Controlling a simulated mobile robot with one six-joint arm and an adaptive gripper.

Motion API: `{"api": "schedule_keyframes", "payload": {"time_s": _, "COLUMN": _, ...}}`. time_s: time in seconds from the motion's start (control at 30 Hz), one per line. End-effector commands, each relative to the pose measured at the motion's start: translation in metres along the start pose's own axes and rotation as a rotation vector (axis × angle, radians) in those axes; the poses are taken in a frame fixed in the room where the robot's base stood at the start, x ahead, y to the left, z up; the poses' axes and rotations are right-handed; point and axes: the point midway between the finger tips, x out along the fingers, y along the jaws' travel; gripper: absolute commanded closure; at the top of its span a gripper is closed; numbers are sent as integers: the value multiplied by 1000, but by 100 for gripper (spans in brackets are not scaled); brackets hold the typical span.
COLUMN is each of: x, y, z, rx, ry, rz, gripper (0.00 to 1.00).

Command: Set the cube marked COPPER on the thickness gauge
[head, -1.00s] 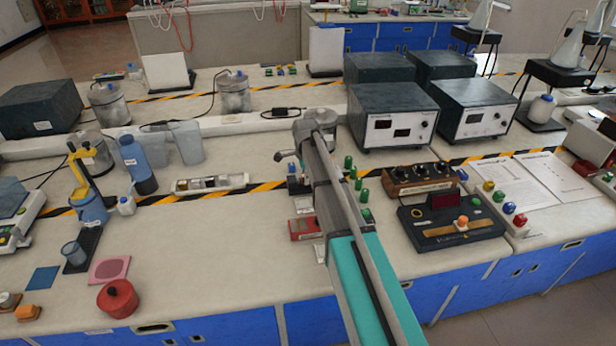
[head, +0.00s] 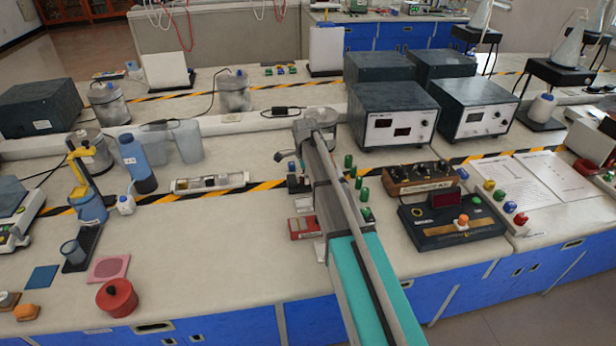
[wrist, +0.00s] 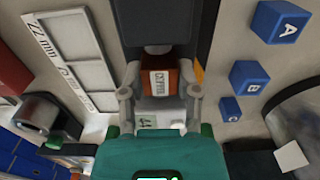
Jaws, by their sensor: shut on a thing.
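The COPPER cube (wrist: 161,79), orange-brown with a white label, is between the fingers of my gripper (wrist: 160,92) in the wrist view. My gripper is shut on it. A dark block (wrist: 157,25) stands right beyond the cube, and a pale surface shows beneath it. I cannot tell whether these belong to the thickness gauge, or whether the cube touches them. In the head view my arm covers the gripper and the cube.
Blue cubes A (wrist: 284,21), B (wrist: 248,75) and C (wrist: 229,109) lie to the right in the wrist view. A white frame (wrist: 53,38) lies left. In the head view, a red device (head: 303,227) is beside my arm.

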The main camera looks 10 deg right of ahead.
Motion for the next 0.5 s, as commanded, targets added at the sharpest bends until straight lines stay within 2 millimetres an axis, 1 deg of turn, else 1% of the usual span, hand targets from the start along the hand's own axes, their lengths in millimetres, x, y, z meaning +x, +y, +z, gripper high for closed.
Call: {"api": "schedule_keyframes", "payload": {"time_s": 0.5, "x": 6, "y": 0, "z": 0, "rx": 0, "ry": 0, "rz": 0, "gripper": 100}}
